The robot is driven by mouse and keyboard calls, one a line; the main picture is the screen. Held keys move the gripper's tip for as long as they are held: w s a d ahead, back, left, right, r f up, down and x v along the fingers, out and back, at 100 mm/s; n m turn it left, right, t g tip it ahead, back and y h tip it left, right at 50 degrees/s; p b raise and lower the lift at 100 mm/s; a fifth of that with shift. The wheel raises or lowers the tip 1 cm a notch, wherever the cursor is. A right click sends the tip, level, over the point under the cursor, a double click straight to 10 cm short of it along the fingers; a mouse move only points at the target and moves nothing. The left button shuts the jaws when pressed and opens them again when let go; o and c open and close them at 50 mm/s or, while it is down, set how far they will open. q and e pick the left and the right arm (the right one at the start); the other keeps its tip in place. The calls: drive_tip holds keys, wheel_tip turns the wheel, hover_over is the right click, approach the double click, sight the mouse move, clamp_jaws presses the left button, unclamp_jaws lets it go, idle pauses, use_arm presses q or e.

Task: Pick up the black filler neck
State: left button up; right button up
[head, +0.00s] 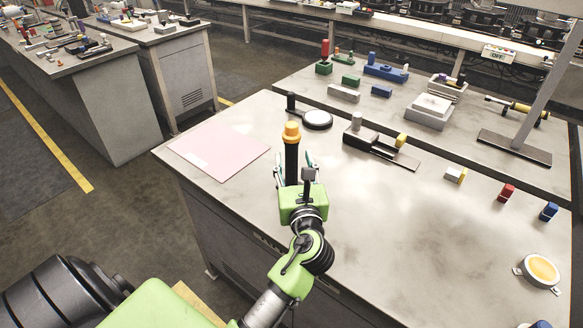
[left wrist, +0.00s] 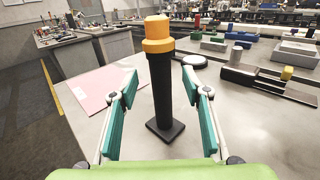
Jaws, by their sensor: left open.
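The black filler neck (head: 292,161) is an upright black post with an orange cap, standing on the grey workbench. In the left wrist view the filler neck (left wrist: 163,88) rises from a square black base, upright between and beyond my fingers. My left gripper (head: 294,170) is open, with its teal fingers on either side of the post. In the left wrist view the left gripper (left wrist: 160,85) shows a gap on both sides of the post, and nothing is held. In the head view the base of the post is hidden behind the gripper. My right gripper is not in view.
A pink sheet (head: 218,150) lies left of the post. A round disc on a dark mount (head: 317,120) and a dark fixture with a yellow block (head: 380,148) stand behind and to the right. Small blocks, including a red one (head: 506,193), sit farther right. The bench's front middle is clear.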

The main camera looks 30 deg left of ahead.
sight(292, 151)
use_arm(q)
drive_tip(key=shift+w+a, duration=0.25)
drive_tip(key=shift+w, duration=0.05)
drive_tip(key=shift+w+a+r, duration=0.15)
drive_tip(key=shift+w+a, duration=0.3)
drive_tip(key=shift+w, duration=0.05)
drive_tip(key=p+x, duration=0.1)
drive_tip(key=x, duration=0.2)
drive_tip(key=shift+w+a, duration=0.15)
drive_tip(key=shift+w, duration=0.1)
drive_tip(key=shift+w+a+f, duration=0.1)
drive_tip(key=shift+f, duration=0.1)
clamp_jaws()
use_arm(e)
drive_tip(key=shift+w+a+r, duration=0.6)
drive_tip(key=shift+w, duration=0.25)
